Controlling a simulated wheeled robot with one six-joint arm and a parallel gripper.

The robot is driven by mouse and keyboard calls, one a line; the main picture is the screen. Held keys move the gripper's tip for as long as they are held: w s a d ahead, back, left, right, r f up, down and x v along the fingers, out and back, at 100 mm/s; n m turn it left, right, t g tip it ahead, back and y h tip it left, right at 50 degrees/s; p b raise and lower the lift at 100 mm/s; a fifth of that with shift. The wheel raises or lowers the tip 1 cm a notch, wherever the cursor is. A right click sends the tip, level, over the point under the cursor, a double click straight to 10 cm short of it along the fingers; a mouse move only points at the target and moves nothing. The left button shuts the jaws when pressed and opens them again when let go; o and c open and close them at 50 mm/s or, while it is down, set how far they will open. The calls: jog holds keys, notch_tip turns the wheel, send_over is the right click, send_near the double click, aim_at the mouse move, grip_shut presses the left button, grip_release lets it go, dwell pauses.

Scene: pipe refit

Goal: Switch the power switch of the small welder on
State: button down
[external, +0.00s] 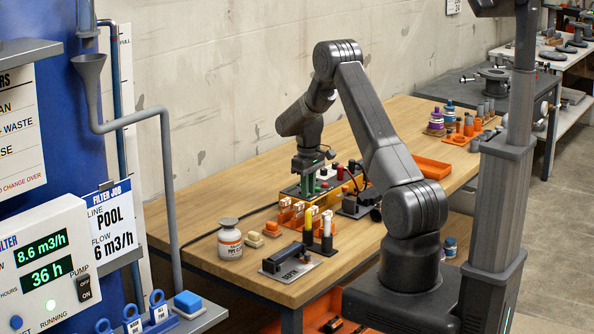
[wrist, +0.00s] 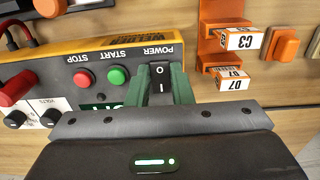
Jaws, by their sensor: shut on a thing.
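The small welder (wrist: 60,70) is a grey-faced unit with an orange edge, and its lettering is upside down in the wrist view. Its black power switch (wrist: 160,72), marked O and I, sits beside the green START button (wrist: 118,75) and the red STOP button (wrist: 84,78). I cannot tell which side of the rocker is pressed. My gripper (wrist: 161,88) has its green fingers on either side of the switch, shut on it. In the external view my gripper (external: 306,172) points down at the welder (external: 292,190) on the bench; the switch is hidden there.
A white bottle (external: 230,240), a black tool on a plate (external: 290,262) and yellow and white-capped sticks (external: 308,228) stand nearer. An orange tray (external: 432,168) lies farther back.

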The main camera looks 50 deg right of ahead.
jog(key=shift+w+g, duration=0.25)
jog(key=shift+g, duration=0.6)
jog(key=shift+w+g, duration=0.2)
jog(key=shift+g, duration=0.65)
jog(key=c, duration=1.3)
grip_release()
jog(key=shift+r, duration=0.1)
jog(key=b+v, duration=0.1)
jog(key=v, duration=1.2)
jog(key=shift+w+r+b, duration=0.1)
jog(key=shift+r+b, duration=0.25)
jog(key=shift+r, duration=0.05)
jog(key=shift+f, duration=0.1)
